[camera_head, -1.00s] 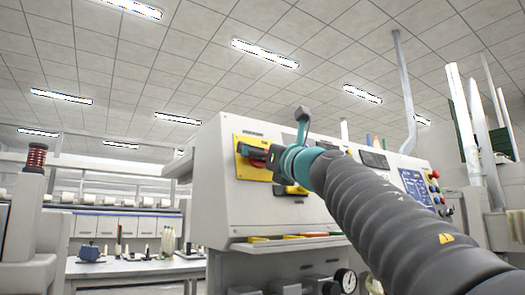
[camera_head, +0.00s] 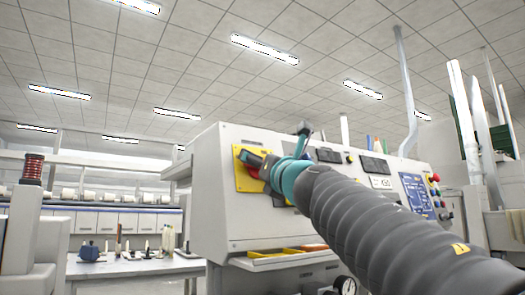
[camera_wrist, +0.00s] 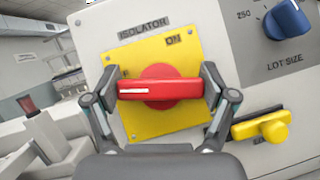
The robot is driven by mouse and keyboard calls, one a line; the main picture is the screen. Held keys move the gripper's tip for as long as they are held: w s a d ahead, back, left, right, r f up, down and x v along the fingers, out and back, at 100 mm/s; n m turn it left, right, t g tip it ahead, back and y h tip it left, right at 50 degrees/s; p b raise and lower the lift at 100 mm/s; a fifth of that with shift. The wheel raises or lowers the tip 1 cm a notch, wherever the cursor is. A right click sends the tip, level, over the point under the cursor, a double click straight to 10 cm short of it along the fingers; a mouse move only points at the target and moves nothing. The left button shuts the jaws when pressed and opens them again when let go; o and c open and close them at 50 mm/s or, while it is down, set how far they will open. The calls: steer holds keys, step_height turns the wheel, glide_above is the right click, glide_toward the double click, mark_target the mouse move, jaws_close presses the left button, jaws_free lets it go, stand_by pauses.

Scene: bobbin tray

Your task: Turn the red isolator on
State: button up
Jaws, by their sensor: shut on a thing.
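The red isolator knob (camera_wrist: 160,89) sits on a yellow plate (camera_wrist: 150,124) under an "ISOLATOR" label in the wrist view. Its bar lies level in that picture, with a white mark at its left end. "ON" shows at the plate's upper right; another label at the upper left is partly hidden. My gripper (camera_wrist: 160,84) is shut on the knob, one finger at each end of the bar. In the head view the yellow plate (camera_head: 243,181) is on the machine's front, and my gripper (camera_head: 259,163) largely hides the knob.
A yellow knob (camera_wrist: 264,129) is close to my right finger, and a blue "LOT SIZE" dial (camera_wrist: 288,19) is above it. The machine panel (camera_head: 222,218) has a shelf tray (camera_head: 265,262) below. A bench (camera_head: 130,266) stands at left.

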steer(key=shift+r+m+t+h+p, duration=0.15)
steer(key=shift+m+h+p, duration=0.55)
steer(key=shift+m, duration=0.3)
steer(key=shift+r+m+t+h+p, duration=0.15)
steer(key=shift+m+h+p, duration=0.5)
steer(key=shift+m, duration=0.35)
steer(key=shift+f+m+h, duration=0.2)
steer(key=shift+m+h, duration=0.35)
steer(key=shift+m, duration=0.45)
steer(key=m+h, duration=0.2)
steer(key=m, duration=0.2)
steer(key=shift+f+g+h, duration=0.1)
steer(key=shift+g+h, duration=0.3)
steer(key=m+g+h, duration=0.1)
steer(key=m, duration=0.1)
steer(key=m+g+h, duration=0.1)
steer(key=m, duration=0.2)
steer(key=shift+w+d+f, duration=0.1)
steer(key=shift+d+f, duration=0.05)
steer(key=shift+f+m+g+h, duration=0.1)
steer(key=shift+m+g+h, duration=0.5)
steer(key=shift+m+g, duration=0.85)
steer(key=shift+f+m+t, duration=0.1)
steer(key=shift+m+t, duration=0.15)
steer(key=shift+m, duration=0.3)
steer(key=o, duration=1)
